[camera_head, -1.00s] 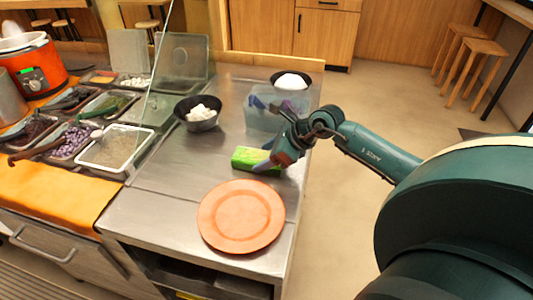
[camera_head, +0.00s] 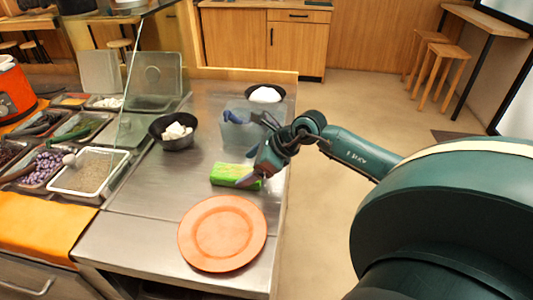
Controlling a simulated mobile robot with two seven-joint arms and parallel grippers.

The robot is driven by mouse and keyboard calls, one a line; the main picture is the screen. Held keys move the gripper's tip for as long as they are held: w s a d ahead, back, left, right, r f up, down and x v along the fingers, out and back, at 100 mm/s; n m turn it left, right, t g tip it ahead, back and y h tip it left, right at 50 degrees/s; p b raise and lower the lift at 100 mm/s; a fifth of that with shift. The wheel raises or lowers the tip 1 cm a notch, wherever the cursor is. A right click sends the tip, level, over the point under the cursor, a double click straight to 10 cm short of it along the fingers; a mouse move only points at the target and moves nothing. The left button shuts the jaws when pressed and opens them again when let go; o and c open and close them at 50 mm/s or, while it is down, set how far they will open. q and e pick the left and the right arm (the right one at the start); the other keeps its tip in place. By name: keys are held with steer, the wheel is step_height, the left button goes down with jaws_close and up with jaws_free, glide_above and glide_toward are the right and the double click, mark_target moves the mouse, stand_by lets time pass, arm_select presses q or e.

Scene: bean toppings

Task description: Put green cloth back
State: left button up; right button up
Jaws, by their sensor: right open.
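The green cloth (camera_head: 228,174) lies folded on the steel counter, between the orange plate and the clear container. My right gripper (camera_head: 250,168) is open at the right end of the cloth, with one finger in front of it and one behind. I cannot tell whether the fingers touch it. The clear container (camera_head: 238,130), with something blue inside, stands just behind the cloth. My left gripper is out of view.
An orange plate (camera_head: 222,233) lies in front of the cloth. A black bowl with white pieces (camera_head: 172,140) stands left of the container, and another dark bowl (camera_head: 265,93) behind it. Topping trays (camera_head: 88,171) and a glass screen are at left. Counter left of the cloth is clear.

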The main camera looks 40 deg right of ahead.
steer(key=v, duration=1)
steer(key=shift+a, duration=0.1)
steer(key=shift+s, duration=0.1)
